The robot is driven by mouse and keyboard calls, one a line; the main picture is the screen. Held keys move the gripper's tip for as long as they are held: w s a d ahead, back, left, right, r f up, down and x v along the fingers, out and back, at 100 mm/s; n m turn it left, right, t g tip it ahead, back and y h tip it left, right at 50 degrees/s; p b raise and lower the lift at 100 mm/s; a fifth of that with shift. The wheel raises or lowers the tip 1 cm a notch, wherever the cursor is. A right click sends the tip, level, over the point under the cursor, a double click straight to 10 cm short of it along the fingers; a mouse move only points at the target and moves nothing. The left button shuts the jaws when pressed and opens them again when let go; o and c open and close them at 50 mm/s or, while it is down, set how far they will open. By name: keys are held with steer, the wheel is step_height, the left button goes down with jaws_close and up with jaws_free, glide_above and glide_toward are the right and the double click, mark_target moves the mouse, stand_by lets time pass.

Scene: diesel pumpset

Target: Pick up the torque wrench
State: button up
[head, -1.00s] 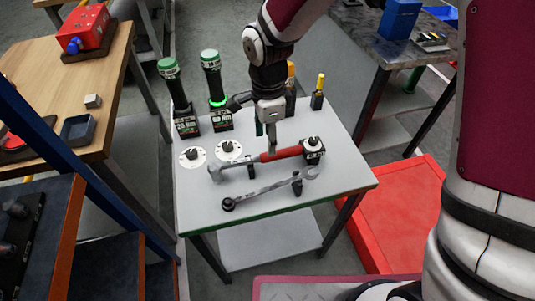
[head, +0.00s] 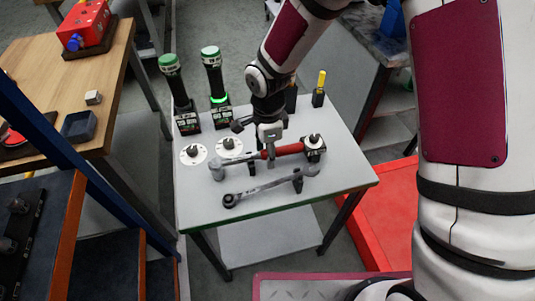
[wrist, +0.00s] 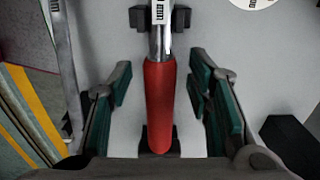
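The torque wrench has a red handle (head: 288,150) and a grey shaft, and lies across low dark supports on the pale table (head: 330,185). Its red handle (wrist: 160,105) fills the middle of the wrist view, with part of the metal shaft above it. My gripper (head: 270,158) is at the wrench in the head view, near the inner end of the red part. In the wrist view my gripper (wrist: 160,105) is open, with green-padded fingers on both sides of the handle. A gap shows on each side. The fingertips' height against the handle is hard to judge.
A grey open-ended spanner (head: 265,187) lies in front, close to the torque wrench. Two green-topped tools (head: 213,85) stand at the back left. White round discs (head: 193,155) lie at left, and a yellow-topped item (head: 319,88) stands at the back right.

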jaws_close()
step_height(320, 180, up, 10)
steer(key=shift+r, duration=0.1)
stand_by(0.5)
steer(key=c, duration=0.8)
jaws_free()
steer(key=shift+c, duration=0.2)
jaws_close()
